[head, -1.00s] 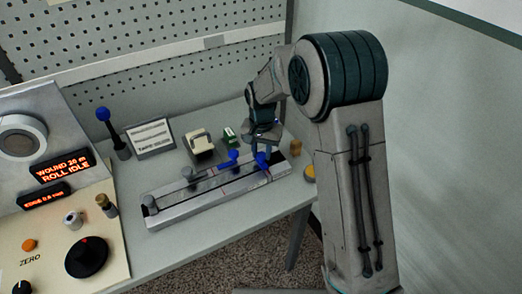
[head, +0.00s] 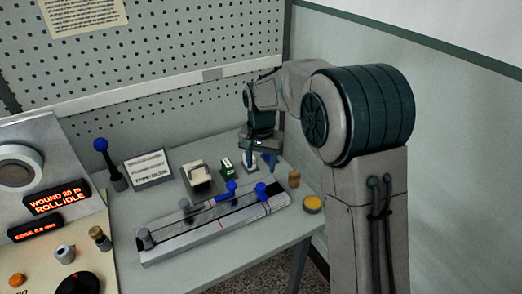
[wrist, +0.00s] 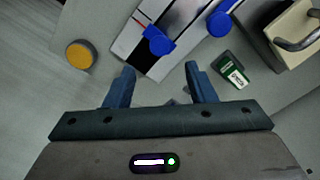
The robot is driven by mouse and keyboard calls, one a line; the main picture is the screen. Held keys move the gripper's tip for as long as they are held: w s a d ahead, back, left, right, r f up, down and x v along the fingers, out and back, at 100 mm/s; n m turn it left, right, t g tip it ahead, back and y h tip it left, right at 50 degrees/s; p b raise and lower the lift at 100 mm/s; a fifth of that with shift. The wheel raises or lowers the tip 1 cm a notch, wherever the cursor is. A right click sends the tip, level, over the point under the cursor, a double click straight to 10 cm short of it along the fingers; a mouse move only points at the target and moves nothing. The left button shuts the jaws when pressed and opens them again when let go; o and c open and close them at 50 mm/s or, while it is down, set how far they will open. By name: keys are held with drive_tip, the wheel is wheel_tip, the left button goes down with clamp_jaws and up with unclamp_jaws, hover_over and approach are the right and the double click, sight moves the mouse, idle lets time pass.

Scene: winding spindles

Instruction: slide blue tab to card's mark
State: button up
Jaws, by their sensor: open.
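A grey slotted rail (head: 215,222) lies along the bench. Two blue-knobbed tabs stand on its right half: the right one (head: 261,190) near a thin red line, and another (head: 231,189) further left with a blue strip beside it. Both blue knobs show in the wrist view, one near (wrist: 158,41) and one further right (wrist: 220,22). The card (head: 150,169) stands behind the rail; its print is too small to read. My gripper (head: 261,161) is open and empty, behind the rail's right end. In the wrist view the nearer blue knob is beyond my fingertips (wrist: 160,80), apart from them.
Grey knobs (head: 184,206) stand on the rail's left half. A cream block (head: 198,176) and a green-and-white item (head: 227,168) sit behind it. A yellow button (head: 312,204) and brown peg (head: 294,179) are near the right edge. A console with displays (head: 57,197) is at left.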

wheel_tip(320, 180, up, 6)
drive_tip(key=shift+f, duration=0.15)
idle(0.5)
drive_tip(key=s+d+r+n+t, duration=0.15)
drive_tip(key=s+d+r, duration=0.25)
drive_tip(key=s+d, duration=0.6)
drive_tip(key=s+d+f+n, duration=0.1)
drive_tip(key=s+d+f, duration=0.1)
drive_tip(key=s, duration=0.6)
drive_tip(key=s+d+f+n+t, duration=0.1)
drive_tip(key=s+d, duration=0.3)
drive_tip(key=s, duration=0.4)
drive_tip(key=shift+f, duration=0.4)
drive_tip(key=shift+w+a+t, duration=0.1)
drive_tip(key=shift+a+t, duration=0.05)
drive_tip(key=shift+t, duration=0.1)
idle(1.2)
